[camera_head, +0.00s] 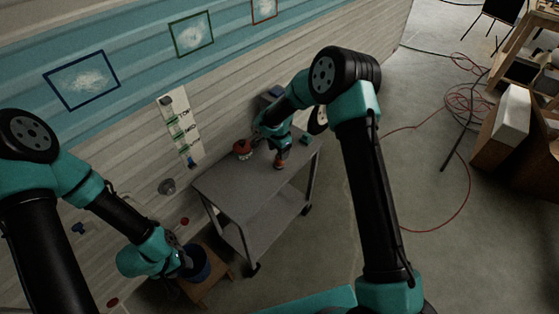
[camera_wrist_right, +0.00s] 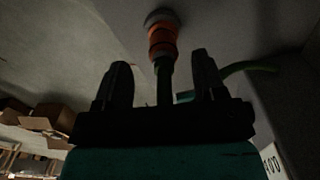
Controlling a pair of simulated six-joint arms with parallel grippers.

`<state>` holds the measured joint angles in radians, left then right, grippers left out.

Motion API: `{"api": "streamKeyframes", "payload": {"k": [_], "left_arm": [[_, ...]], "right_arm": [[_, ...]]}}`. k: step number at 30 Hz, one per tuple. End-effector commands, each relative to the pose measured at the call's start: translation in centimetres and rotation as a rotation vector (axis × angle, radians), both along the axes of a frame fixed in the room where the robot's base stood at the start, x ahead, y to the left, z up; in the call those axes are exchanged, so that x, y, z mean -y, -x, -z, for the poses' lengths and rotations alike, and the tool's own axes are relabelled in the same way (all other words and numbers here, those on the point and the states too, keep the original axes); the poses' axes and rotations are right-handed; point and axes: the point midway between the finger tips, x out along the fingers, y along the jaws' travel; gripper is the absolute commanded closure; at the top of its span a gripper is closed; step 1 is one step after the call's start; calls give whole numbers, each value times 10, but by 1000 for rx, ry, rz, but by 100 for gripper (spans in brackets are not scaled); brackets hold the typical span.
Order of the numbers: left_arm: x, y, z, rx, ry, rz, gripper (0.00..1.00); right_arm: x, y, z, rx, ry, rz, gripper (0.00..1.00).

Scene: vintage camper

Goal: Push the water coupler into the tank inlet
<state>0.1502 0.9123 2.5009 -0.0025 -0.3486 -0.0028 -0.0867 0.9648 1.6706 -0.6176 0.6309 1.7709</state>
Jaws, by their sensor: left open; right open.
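The water coupler, orange with a grey end, shows in the right wrist view (camera_wrist_right: 162,40) just beyond and between the fingers of my right gripper (camera_wrist_right: 162,72). In the head view a small orange piece (camera_head: 279,164), which looks like the coupler, is at the cart top below my right gripper (camera_head: 281,153). That gripper is open; contact cannot be told. A round grey fitting (camera_head: 167,187) on the camper wall looks like the tank inlet. My left gripper (camera_head: 188,262) is open, low at the left beside a dark blue bucket (camera_head: 199,266); its fingers are hard to make out.
The coupler is over a grey wheeled cart (camera_head: 238,196), which also carries a red-orange object (camera_head: 243,149). The bucket stands on a wooden stool (camera_head: 213,286). A label strip (camera_head: 180,126) is on the camper wall. Red cable (camera_head: 462,190) lies on the floor at right.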

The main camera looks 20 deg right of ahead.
Motion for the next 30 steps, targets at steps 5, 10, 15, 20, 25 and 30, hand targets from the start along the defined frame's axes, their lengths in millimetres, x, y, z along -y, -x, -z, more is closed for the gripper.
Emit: {"api": "streamKeyframes", "payload": {"k": [5, 10, 15, 20, 25, 30], "left_arm": [[0, 0, 0, 0, 0, 0, 43], [0, 0, 0, 0, 0, 0, 43], [0, 0, 0, 0, 0, 0, 43], [0, 0, 0, 0, 0, 0, 43], [0, 0, 0, 0, 0, 0, 43], [0, 0, 0, 0, 0, 0, 43]], "right_arm": [[1, -2, 18, -3, 0, -1, 36], [2, -4, 41, -2, 0, 0, 36], [2, -4, 51, 0, -1, 0, 36], [2, -4, 51, 1, -1, 0, 36], [2, -4, 51, 1, -1, 0, 36], [2, -4, 51, 0, -1, 0, 41]]}}
